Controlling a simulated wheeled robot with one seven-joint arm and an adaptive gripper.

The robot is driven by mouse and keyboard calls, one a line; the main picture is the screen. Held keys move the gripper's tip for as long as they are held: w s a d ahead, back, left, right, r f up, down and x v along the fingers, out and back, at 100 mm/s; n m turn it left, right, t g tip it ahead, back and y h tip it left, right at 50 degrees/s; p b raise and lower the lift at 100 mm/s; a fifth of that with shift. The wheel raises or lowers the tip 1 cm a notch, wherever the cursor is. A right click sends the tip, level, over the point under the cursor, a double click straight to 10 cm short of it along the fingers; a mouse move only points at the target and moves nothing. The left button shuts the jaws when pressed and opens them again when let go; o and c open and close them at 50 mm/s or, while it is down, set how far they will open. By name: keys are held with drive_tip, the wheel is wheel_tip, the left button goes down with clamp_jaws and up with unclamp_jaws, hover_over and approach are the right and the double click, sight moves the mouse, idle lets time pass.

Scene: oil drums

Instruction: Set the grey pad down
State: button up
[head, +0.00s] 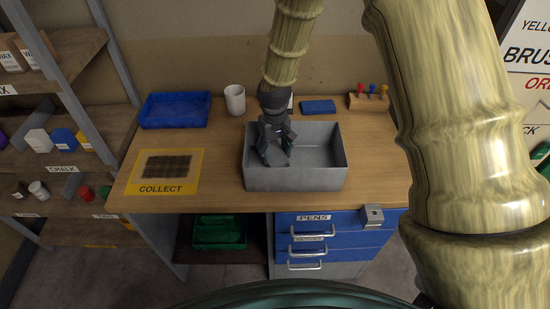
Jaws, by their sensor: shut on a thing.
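My gripper (277,152) reaches down from above into the grey metal bin (295,179) on the wooden workbench. Its fingers are in the left half of the bin, below the rim level in the picture. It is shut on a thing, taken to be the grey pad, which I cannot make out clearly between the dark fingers. I cannot tell whether the held thing touches the bin floor. A yellow mat marked COLLECT (135,182) lies on the left of the bench, with a dark brown checked rectangle (168,166) on it.
A blue tray (175,111), a white cup (235,100), a blue block (318,107) and a wooden holder with coloured pieces (369,101) stand along the back. A small metal box (371,216) sits at the front right edge. Bench between mat and bin is clear.

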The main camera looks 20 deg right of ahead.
sight(274, 160)
drive_tip(key=shift+f+p, duration=0.7)
drive_tip(key=shift+f, duration=1.45)
drive_tip(key=shift+f, duration=0.1)
drive_tip(key=o, duration=0.8)
drive_tip(key=shift+o, duration=0.2)
drive_tip(key=shift+r+b, duration=2.1)
drive_tip(key=shift+r, duration=4.05)
